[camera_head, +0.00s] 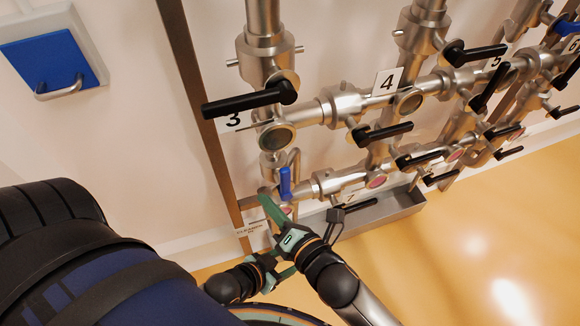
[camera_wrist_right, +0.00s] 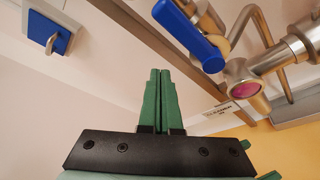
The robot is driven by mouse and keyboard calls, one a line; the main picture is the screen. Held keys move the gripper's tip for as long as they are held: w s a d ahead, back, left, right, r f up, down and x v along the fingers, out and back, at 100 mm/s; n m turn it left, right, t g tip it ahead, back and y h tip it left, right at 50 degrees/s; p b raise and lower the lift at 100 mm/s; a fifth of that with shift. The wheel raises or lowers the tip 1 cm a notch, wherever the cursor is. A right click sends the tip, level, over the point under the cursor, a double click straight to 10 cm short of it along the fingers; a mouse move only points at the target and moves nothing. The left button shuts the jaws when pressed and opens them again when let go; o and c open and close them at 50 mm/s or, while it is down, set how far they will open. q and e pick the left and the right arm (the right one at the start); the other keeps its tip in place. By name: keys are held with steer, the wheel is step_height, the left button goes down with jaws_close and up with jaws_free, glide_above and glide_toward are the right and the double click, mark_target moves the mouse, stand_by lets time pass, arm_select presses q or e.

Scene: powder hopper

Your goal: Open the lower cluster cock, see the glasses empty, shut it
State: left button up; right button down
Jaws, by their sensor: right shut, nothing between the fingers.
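The lower cluster's blue-handled cock (camera_head: 285,184) sits low on the pipework under the number 3 branch, its lever roughly upright. It shows large in the right wrist view (camera_wrist_right: 190,35). A pink round glass (camera_wrist_right: 245,90) is just below it there. Another pink glass (camera_head: 377,181) and a grey glass (camera_head: 277,137) show in the head view. My right gripper (camera_head: 265,198) is shut and empty, its green fingers just left of the blue lever; the wrist view shows the fingertips (camera_wrist_right: 160,72) together, apart from the lever. My left gripper (camera_head: 270,266) seems partly hidden behind the right one.
Several black-handled cocks, such as the one by number 3 (camera_head: 245,103), stick out above and right. A grey trough (camera_head: 375,215) lies under the pipes. A brown post (camera_head: 200,90) stands left of them. The yellow floor (camera_head: 470,260) at right is clear.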

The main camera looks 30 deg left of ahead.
steer(key=v, duration=1)
steer(key=shift+s+d, duration=0.25)
steer(key=shift+d, duration=0.1)
